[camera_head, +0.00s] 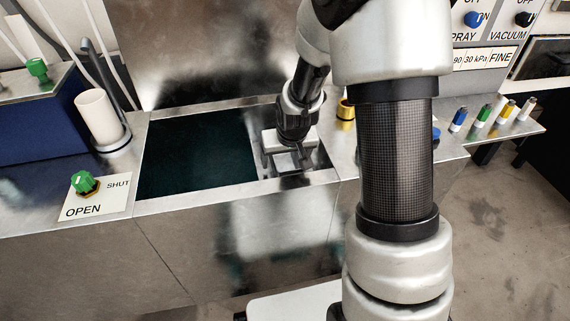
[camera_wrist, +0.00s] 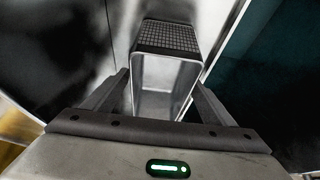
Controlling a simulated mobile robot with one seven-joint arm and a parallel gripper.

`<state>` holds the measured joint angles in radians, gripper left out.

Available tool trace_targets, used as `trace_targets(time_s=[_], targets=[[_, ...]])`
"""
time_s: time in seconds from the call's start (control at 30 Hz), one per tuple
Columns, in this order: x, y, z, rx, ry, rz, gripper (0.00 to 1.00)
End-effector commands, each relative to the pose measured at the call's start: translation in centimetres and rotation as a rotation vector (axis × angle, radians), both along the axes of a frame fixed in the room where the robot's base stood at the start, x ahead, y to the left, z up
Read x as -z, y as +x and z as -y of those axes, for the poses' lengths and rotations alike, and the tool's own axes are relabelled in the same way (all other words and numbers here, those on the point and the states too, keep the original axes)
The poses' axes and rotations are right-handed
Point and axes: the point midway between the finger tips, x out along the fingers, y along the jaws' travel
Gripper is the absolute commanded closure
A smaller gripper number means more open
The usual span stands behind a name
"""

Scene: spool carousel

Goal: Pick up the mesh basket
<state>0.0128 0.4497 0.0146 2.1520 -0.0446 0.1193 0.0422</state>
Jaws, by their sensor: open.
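The mesh basket (camera_wrist: 168,38) shows in the wrist view as a dark gridded panel with smooth, light grey walls below it. It lies ahead of and between the two fingers of my gripper (camera_wrist: 162,84). The fingers are apart, one on each side of it, and I cannot tell whether they touch it. In the head view my gripper (camera_head: 290,157) points down over the small recess right of the dark tank. There my gripper and wrist hide most of the basket.
A dark liquid-filled tank (camera_head: 197,155) lies left of my gripper in the metal counter. A white cup (camera_head: 99,117) and a green knob (camera_head: 84,182) stand further left. Several colored-capped vials (camera_head: 482,116) and a yellow cup (camera_head: 346,109) are to the right.

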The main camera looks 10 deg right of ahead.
Motion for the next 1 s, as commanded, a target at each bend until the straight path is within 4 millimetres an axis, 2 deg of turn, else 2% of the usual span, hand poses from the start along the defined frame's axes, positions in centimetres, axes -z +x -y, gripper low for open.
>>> trace_targets(time_s=[0.03,0.3,0.53,0.67,1.0], targets=[[0.0,0.0,0.0,0.0,0.0,0.0,0.22],[0.0,0.0,0.0,0.0,0.0,0.0,0.67],[-0.2,0.0,0.0,0.0,0.0,0.001,0.69],[-1.3,0.1,0.0,0.0,0.0,0.003,0.69],[-8.2,0.1,0.0,0.0,0.0,0.004,0.69]])
